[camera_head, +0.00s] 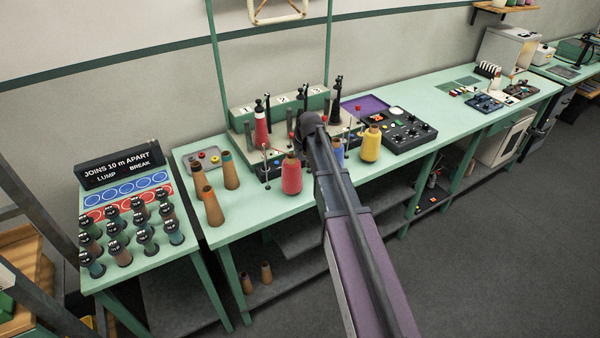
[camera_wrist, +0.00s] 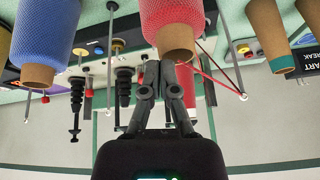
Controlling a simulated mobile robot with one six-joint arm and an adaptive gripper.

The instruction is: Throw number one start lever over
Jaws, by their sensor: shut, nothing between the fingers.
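The tufting machine (camera_head: 238,118) carries plates numbered 1, 2 and 3 along its back, 1 at the left. A red cone stands on its spindle under plate 1 (camera_head: 261,127); black spindles stand at 2 and 3. I cannot pick out the number one start lever with certainty; my arm covers part of the machine front. A red-knobbed rod (camera_head: 358,109) stands at the machine's right end.
A red cone (camera_head: 291,175) and a yellow cone (camera_head: 371,144) stand along the bench front. Bare brown cones (camera_head: 213,207) stand at the left. A black control box (camera_head: 405,132) lies to the right. A sign (camera_head: 119,164) and several bobbins occupy the left table.

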